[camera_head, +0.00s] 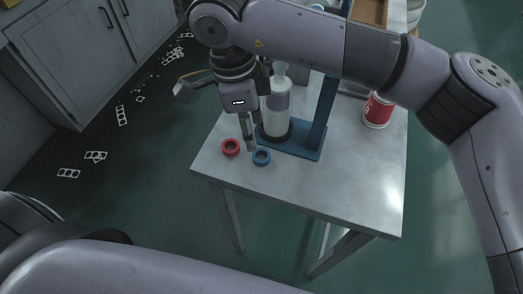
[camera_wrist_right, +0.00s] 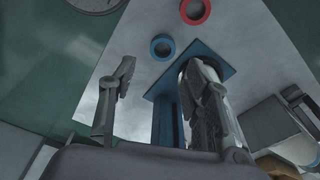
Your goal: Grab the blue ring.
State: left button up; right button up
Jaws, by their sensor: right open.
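The blue ring (camera_head: 261,163) lies flat on the grey table near its front edge, just right of the red ring (camera_head: 230,153). My right gripper (camera_head: 250,146) points down over the table. Its fingertips appear just behind the two rings, and it holds neither. In the right wrist view, its fingers (camera_wrist_right: 158,72) are spread apart. The blue ring (camera_wrist_right: 162,56) shows beyond the fingertips, between their directions, with the red ring (camera_wrist_right: 195,21) farther up. My left gripper is out of view.
A blue stand (camera_head: 318,135) with a clear bottle (camera_head: 277,115) rises close behind the rings. A red can (camera_head: 377,110) stands farther right on the table (camera_head: 350,190). The front right of the table is clear. Grey cabinets (camera_head: 80,50) stand at the left.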

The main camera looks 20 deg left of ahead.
aim_at(262, 159)
jog(key=f, duration=0.3)
jog(key=shift+w+d+p, duration=0.2)
jog(key=shift+w+p, duration=0.05)
jog(key=shift+p, duration=0.1)
jog(key=shift+d+f+p, duration=0.1)
jog(key=shift+f+p, duration=0.25)
jog(key=shift+f, duration=0.55)
jog(key=f, duration=0.1)
jog(key=f+p, duration=0.1)
jog(key=f, duration=0.1)
jog(key=d+f+p, duration=0.1)
jog(key=shift+w+f, duration=0.2)
jog(key=shift+w, duration=0.15)
jog(key=shift+f, duration=0.2)
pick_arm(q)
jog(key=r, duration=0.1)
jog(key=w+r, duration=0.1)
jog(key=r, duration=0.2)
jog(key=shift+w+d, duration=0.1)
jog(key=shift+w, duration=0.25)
pick_arm(e)
jog(key=shift+c, duration=0.5)
jog(key=c, duration=0.5)
jog(key=shift+o, duration=0.2)
